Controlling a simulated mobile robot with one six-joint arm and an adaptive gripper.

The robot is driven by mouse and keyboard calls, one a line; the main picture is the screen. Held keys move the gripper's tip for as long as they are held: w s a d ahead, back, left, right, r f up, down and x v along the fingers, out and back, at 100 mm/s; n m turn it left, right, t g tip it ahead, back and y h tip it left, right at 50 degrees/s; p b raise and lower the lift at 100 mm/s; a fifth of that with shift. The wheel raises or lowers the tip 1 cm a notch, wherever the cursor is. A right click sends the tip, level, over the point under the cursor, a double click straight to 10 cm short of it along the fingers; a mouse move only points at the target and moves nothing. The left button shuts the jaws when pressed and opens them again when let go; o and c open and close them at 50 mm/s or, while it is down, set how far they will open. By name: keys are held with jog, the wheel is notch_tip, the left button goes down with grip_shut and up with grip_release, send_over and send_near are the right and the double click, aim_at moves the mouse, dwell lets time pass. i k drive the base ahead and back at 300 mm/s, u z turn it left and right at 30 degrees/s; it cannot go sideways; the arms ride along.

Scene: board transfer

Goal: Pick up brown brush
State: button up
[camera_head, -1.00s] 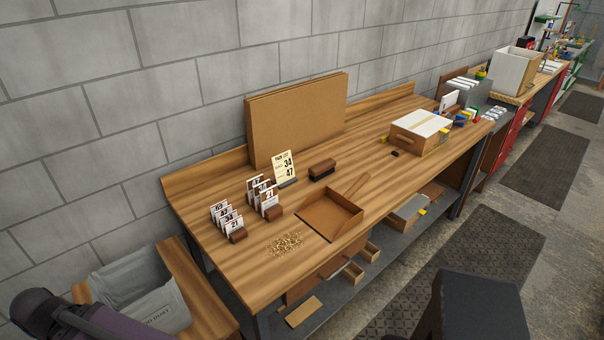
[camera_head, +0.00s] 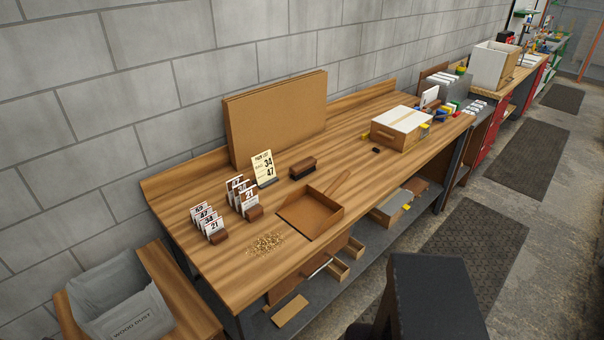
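The brown brush (camera_head: 303,168) lies on the wooden workbench (camera_head: 360,138), a small block with a brown top and a dark lower part. It is behind the open brown dustpan-like tray (camera_head: 311,213) and to the right of the yellow number card (camera_head: 264,168). Nothing touches the brush. My gripper is not in view, so its state does not show.
Wood shavings (camera_head: 266,244) lie near the bench's front left. Numbered cards in holders (camera_head: 208,224) stand to the left. Large brown boards (camera_head: 277,118) lean on the wall. A lidded box (camera_head: 400,128) is at right. A grey wood dust bin (camera_head: 120,299) stands lower left.

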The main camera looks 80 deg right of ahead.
aim_at(304, 167)
jog(key=u, duration=0.1)
jog(key=k, duration=1.45)
jog(key=z, duration=3.05)
jog(key=i, duration=0.3)
jog(key=u, duration=0.6)
